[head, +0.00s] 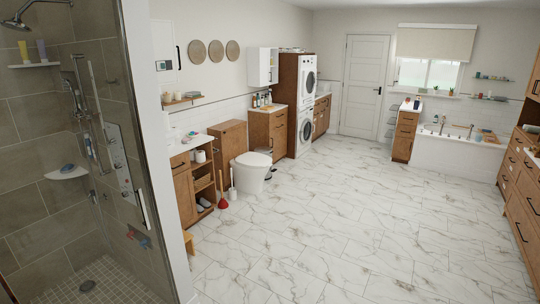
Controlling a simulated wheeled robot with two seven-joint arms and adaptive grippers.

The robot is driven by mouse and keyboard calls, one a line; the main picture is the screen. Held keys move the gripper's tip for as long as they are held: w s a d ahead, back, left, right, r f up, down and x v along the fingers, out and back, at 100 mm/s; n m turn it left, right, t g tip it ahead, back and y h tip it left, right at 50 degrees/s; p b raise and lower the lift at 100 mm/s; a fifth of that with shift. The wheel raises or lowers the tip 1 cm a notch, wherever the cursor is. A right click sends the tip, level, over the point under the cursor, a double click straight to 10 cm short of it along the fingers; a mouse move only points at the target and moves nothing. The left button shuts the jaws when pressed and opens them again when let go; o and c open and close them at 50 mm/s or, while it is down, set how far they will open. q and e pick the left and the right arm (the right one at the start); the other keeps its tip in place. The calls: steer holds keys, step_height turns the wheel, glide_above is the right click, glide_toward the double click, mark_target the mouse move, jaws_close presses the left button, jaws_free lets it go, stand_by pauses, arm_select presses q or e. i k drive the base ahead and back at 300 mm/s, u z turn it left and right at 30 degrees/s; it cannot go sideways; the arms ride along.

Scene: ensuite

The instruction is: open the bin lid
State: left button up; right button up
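A small bin, partly hidden, seems to stand between the toilet (249,173) and the wooden cabinet behind it. Its dark top (266,152) shows just above and right of the toilet seat. It is too small and far off to tell whether its lid is open or shut. Neither of my grippers is in view.
A glass shower (85,150) fills the left side. A red plunger (222,203) and a white toilet brush holder (232,193) stand in front of the toilet. Stacked white machines (306,128) stand beyond. Wooden drawers (518,200) line the right. The marble floor (350,220) is clear.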

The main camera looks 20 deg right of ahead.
mark_target(264, 150)
steer(key=z, duration=0.15)
steer(key=i, duration=0.95)
steer(key=z, duration=0.55)
steer(key=i, duration=2.25)
steer(key=z, duration=0.4)
steer(key=i, duration=2)
steer(key=u, duration=0.25)
steer(key=i, duration=2.15)
steer(key=u, duration=0.65)
steer(key=i, duration=1.45)
steer(key=u, duration=0.25)
